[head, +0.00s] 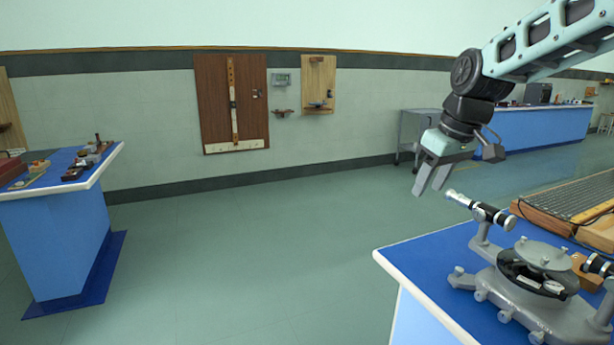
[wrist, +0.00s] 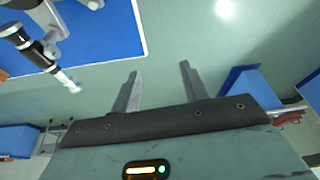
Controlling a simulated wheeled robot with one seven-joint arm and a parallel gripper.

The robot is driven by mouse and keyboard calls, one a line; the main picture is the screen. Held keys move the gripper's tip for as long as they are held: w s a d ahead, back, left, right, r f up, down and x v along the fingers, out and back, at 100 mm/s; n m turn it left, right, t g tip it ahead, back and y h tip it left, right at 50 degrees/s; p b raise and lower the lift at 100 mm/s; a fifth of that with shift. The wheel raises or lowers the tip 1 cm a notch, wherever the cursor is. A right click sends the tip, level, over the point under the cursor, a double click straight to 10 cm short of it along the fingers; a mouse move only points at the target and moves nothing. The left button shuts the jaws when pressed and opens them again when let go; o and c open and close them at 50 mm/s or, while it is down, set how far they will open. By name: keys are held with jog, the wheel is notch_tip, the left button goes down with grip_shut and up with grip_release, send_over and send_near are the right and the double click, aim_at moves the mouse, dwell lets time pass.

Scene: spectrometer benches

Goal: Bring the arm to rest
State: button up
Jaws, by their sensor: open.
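My gripper (head: 431,180) hangs at the end of my raised arm at the upper right of the head view. Its two fingers are apart with nothing between them. In the wrist view my gripper (wrist: 157,85) also shows open and empty, with floor behind the fingers. The arm reaches in from the right edge of the head view and bends down at the wrist. In the head view the fingers are close to the left of the spectrometer's tube (head: 480,210), with a visible gap between them.
Another bench (head: 55,240) with small items is at the left. A grey cart (head: 415,130) and a far bench (head: 530,128) stand behind. The floor (head: 240,250) between is clear.

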jog(key=s+a+f+g+p, duration=0.1)
jog(key=s+a+f, duration=0.1)
jog(key=s+a, duration=0.75)
jog(key=s+f+n+g+p, duration=0.1)
jog(key=s+f, duration=0.2)
jog(key=s, duration=0.9)
jog(key=s+f+g+h+p, duration=0.1)
jog(key=s+f, duration=0.3)
jog(key=s, duration=0.8)
jog(key=shift+a+n, duration=0.4)
jog(key=shift+a, duration=0.05)
jog(key=shift+d, duration=0.1)
